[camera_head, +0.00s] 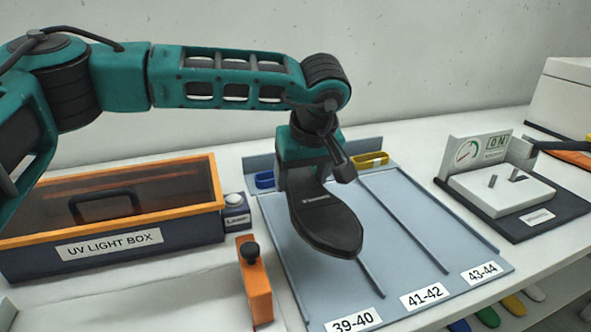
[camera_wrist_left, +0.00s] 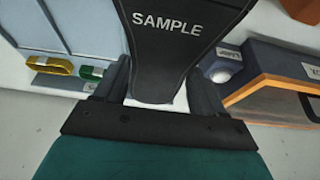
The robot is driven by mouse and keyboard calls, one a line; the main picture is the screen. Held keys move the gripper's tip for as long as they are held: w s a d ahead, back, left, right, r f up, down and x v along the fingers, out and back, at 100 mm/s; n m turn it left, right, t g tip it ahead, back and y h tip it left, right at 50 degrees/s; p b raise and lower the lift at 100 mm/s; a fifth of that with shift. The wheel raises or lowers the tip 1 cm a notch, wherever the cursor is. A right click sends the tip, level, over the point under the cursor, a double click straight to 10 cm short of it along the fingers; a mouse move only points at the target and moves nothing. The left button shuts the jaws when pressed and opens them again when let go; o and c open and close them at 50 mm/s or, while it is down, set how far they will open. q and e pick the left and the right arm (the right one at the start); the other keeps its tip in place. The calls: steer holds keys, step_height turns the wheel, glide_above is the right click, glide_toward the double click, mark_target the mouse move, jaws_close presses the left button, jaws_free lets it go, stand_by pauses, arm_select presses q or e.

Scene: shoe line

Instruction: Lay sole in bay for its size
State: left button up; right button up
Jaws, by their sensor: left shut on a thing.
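A dark sole (camera_head: 326,226) is held in my left gripper (camera_head: 318,178), over the grey tray (camera_head: 415,205). Its toe points to the tray's front, above the 39-40 bay and the left divider. The wrist view shows the sole (camera_wrist_left: 185,35) marked SAMPLE, with its narrow end between the fingers of my left gripper (camera_wrist_left: 158,92). The sole's printed size cannot be read. The tray has three bays, with labels 39-40 (camera_head: 353,321), 41-42 (camera_head: 425,296) and 43-44 (camera_head: 482,272) at the front. My right gripper is out of view.
A blue band (camera_head: 265,179) and a yellow band (camera_head: 370,160) sit at the tray's back; a green band (camera_wrist_left: 90,72) shows in the wrist view. The UV light box (camera_head: 110,245) and an orange block (camera_head: 255,290) stand left. A gauge stand (camera_head: 500,190) stands right.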

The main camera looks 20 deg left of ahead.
arm_select(q)
steer(key=shift+f+b, duration=0.4)
steer(key=shift+f, duration=0.25)
step_height(320, 180, down, 4)
steer(key=b, duration=0.3)
steer(key=shift+f, duration=0.1)
steer(key=shift+f+b, duration=0.65)
steer(key=shift+f, duration=0.35)
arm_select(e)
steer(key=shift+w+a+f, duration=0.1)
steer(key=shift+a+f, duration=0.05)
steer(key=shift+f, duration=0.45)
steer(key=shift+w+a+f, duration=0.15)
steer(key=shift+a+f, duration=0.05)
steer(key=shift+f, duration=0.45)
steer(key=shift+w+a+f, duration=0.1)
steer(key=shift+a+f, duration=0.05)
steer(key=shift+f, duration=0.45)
arm_select(q)
steer(key=o, duration=1.3)
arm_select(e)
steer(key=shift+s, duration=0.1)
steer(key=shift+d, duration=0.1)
